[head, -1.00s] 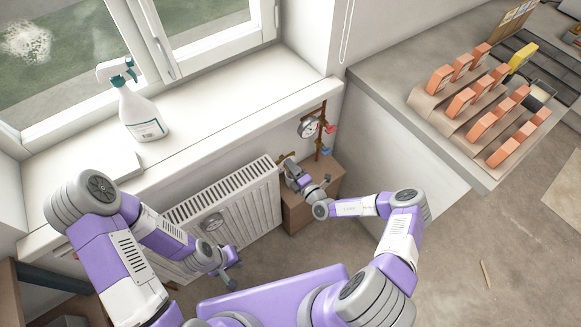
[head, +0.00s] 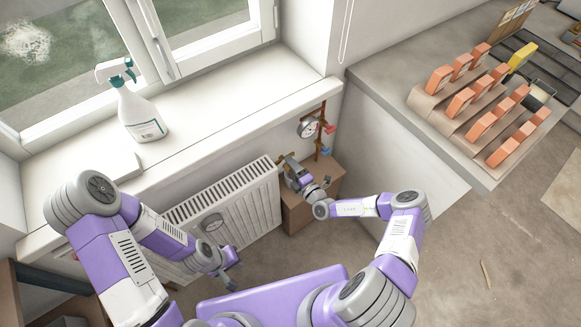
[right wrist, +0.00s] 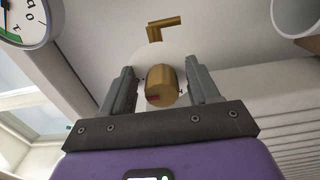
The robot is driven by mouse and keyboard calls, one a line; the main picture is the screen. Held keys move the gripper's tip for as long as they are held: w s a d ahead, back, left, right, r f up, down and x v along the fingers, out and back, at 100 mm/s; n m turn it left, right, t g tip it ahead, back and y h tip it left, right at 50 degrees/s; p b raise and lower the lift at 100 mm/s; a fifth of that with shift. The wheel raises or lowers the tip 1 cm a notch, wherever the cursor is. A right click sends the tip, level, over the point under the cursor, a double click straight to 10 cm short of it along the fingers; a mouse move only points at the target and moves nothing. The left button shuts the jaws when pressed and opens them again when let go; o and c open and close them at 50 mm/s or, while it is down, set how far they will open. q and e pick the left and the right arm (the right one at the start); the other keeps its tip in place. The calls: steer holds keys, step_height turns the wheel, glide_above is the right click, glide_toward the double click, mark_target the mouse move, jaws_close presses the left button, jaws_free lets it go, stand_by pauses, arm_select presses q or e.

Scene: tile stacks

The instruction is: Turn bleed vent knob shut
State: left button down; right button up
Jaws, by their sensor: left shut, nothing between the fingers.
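In the right wrist view, the brass bleed vent knob (right wrist: 163,84) lies between the two grey fingers of my right gripper (right wrist: 162,84). A narrow gap shows on each side of it, so the fingers appear open around it and not touching. A small red mark shows low on its face. In the head view, my right gripper (head: 287,163) is at the right end of the white radiator (head: 235,215), where the knob is too small to make out clearly. My left gripper (head: 232,284) is shut and empty, low in front of the radiator.
A brass elbow (right wrist: 165,24) is just beyond the knob. A round gauge (head: 308,127) and a copper pipe (head: 321,125) with red and blue handles stand close by. A brown box (head: 297,212) sits under my right gripper. A spray bottle (head: 140,112) stands on the windowsill.

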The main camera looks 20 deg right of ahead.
steer(key=shift+a, duration=0.1)
steer(key=p+v, duration=0.1)
steer(key=v, duration=0.6)
steer(key=shift+s, duration=0.3)
stand_by(0.3)
